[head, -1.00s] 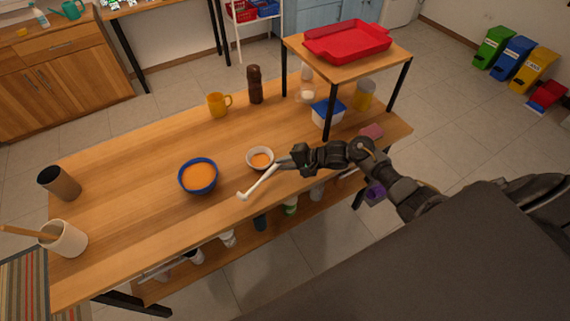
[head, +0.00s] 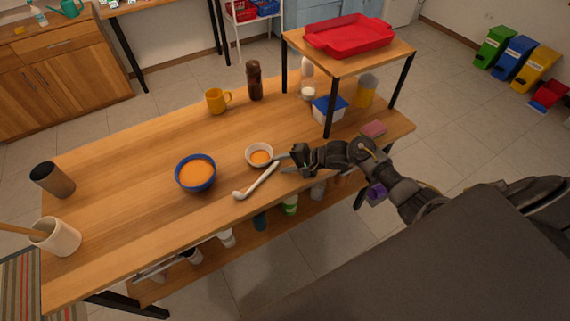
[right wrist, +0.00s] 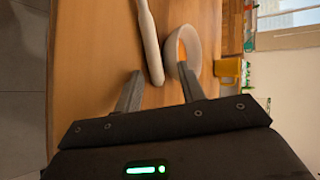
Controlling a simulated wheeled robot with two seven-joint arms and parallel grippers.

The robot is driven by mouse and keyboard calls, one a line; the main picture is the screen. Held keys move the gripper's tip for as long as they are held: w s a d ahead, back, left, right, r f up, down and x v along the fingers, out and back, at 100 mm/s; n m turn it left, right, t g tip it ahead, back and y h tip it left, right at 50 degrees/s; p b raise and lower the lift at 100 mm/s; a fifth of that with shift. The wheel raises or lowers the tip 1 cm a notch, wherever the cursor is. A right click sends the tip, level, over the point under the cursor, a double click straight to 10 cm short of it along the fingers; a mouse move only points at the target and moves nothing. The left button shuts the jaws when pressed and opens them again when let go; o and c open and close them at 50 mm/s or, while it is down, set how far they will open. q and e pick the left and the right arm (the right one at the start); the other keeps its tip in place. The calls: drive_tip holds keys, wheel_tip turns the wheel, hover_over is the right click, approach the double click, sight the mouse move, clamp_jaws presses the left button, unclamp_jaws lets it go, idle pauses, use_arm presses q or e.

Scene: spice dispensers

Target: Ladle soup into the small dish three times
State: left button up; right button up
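The white ladle (head: 258,179) lies on the table, its bowl end toward the front left, between the blue soup bowl (head: 196,173) and my right gripper (head: 281,163). The blue bowl holds orange soup. The small white dish (head: 259,154) stands beside the ladle's handle end with some orange soup in it. My right gripper is open beside the dish. In the right wrist view its two fingers (right wrist: 161,80) are spread, with the ladle handle (right wrist: 150,45) between and ahead of them and the dish (right wrist: 173,48) to the right. My left gripper is out of view.
A yellow mug (head: 215,101) and a brown bottle (head: 254,80) stand at the back. A raised shelf with a red tray (head: 348,38) is behind my right arm. A white crock (head: 56,236) and a dark cup (head: 51,179) stand at the left. The table's middle left is clear.

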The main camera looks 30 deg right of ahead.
drive_tip(key=shift+s+f, duration=0.15)
drive_tip(key=shift+f, duration=0.05)
drive_tip(key=shift+s+d+r, duration=0.2)
drive_tip(key=shift+s+d, duration=0.05)
drive_tip(key=shift+d, duration=0.2)
drive_tip(key=v, duration=1)
drive_tip(key=shift+w+a+r, duration=0.15)
drive_tip(key=shift+r, duration=0.05)
